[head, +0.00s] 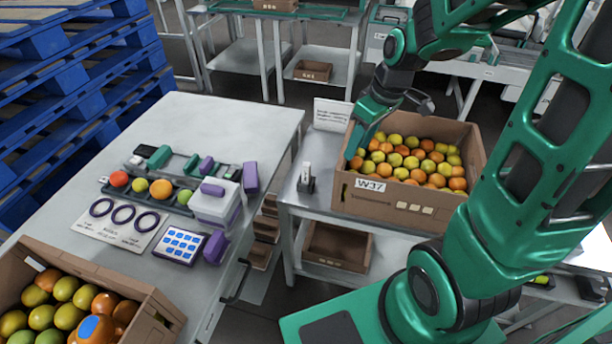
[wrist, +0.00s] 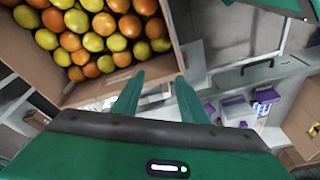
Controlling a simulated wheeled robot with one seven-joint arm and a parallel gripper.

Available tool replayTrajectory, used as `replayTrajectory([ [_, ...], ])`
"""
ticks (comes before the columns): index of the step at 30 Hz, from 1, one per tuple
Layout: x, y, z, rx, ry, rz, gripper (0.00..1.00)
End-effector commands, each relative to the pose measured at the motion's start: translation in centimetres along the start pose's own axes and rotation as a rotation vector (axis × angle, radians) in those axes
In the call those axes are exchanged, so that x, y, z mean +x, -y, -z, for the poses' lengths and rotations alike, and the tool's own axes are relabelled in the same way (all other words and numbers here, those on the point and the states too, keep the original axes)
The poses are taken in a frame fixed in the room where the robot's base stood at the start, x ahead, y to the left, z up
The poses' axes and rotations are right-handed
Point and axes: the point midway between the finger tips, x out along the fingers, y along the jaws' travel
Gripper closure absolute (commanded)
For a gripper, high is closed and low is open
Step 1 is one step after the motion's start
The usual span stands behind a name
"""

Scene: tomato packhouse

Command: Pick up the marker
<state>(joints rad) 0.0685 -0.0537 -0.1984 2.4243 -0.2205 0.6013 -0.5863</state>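A small upright white piece with a dark base (head: 306,178) stands on the grey side table (head: 300,205), left of the fruit box. It may be the marker in a holder, but it is too small to tell. My gripper (head: 353,150) hangs at the left edge of the cardboard fruit box (head: 420,203), right of and above that piece. In the wrist view my gripper (wrist: 157,85) has its two green fingers apart with nothing held between them. The marker cannot be made out in the wrist view.
A white sign (head: 332,114) stands behind the fruit box's left corner. Another fruit box (head: 150,300) is front left. Blue pallets (head: 75,80) stack behind.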

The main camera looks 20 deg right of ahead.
Motion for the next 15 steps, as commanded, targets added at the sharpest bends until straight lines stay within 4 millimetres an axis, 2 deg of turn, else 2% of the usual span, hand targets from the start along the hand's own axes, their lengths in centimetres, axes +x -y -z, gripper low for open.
replayTrajectory([
  [1,1.6,0.5,1.8,-0.083,-0.018,0.022,0.61],
  [5,4.7,1.7,5.9,-0.277,-0.089,0.062,0.61],
  [9,6.8,1.7,7.4,-0.394,-0.120,0.090,0.61],
  [15,8.5,1.9,8.4,-0.468,-0.144,0.106,0.61],
])
